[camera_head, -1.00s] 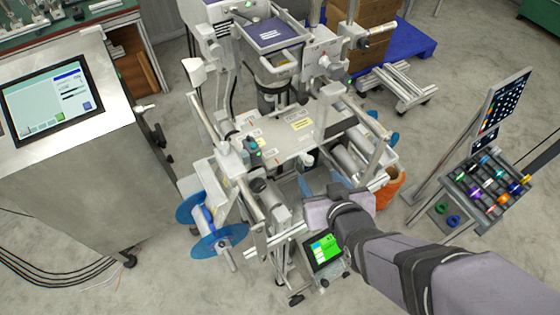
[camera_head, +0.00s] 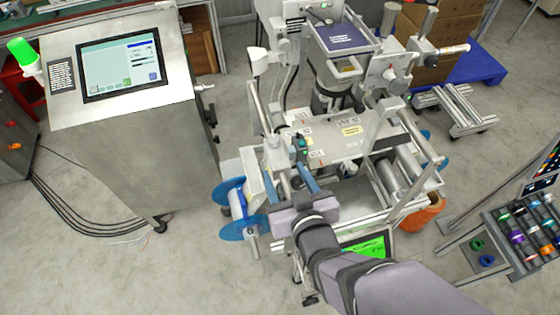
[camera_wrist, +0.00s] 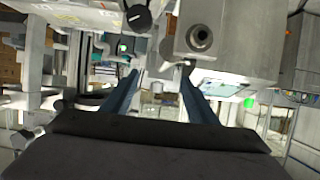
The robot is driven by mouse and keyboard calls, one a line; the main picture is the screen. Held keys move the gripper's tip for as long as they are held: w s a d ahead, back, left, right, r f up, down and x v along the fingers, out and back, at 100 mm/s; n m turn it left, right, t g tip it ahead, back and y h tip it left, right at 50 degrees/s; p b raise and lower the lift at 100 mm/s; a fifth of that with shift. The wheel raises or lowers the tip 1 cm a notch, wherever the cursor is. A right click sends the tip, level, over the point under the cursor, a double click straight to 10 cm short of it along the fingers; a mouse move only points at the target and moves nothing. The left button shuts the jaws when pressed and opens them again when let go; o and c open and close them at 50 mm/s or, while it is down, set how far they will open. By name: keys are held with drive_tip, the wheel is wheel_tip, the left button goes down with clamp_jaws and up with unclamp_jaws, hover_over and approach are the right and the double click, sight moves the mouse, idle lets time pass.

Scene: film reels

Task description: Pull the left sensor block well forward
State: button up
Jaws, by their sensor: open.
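A small dark block with a green-teal part (camera_head: 300,147), seemingly the left sensor block, sits at the left front of the machine's pale plate (camera_head: 335,145). My gripper (camera_head: 286,177) is open, with its two blue fingers apart and pointing at the machine just in front of that block. Nothing shows held between them. In the wrist view the fingers (camera_wrist: 161,72) stand apart, with a grey housing with a round hole (camera_wrist: 205,35) beyond the right one and a dark knob (camera_wrist: 138,18) above. I cannot tell there which part is the sensor block.
A blue-flanged reel (camera_head: 238,212) hangs just left of my gripper. A green-lit small screen (camera_head: 368,245) is below right. A steel console with a display (camera_head: 120,65) stands left. A rack of coloured rolls (camera_head: 520,230) stands right. Open floor lies front left.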

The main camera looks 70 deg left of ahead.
sight(282, 171)
drive_tip(key=shift+p+x, duration=0.7)
drive_tip(key=shift+x, duration=1.9)
drive_tip(key=shift+c, duration=0.3)
clamp_jaws()
drive_tip(key=shift+d+f, duration=0.1)
drive_tip(key=shift+d, duration=0.4)
drive_tip(key=d+b, duration=0.2)
drive_tip(key=d, duration=0.2)
drive_tip(key=shift+d, duration=0.3)
drive_tip(key=shift+s, duration=0.1)
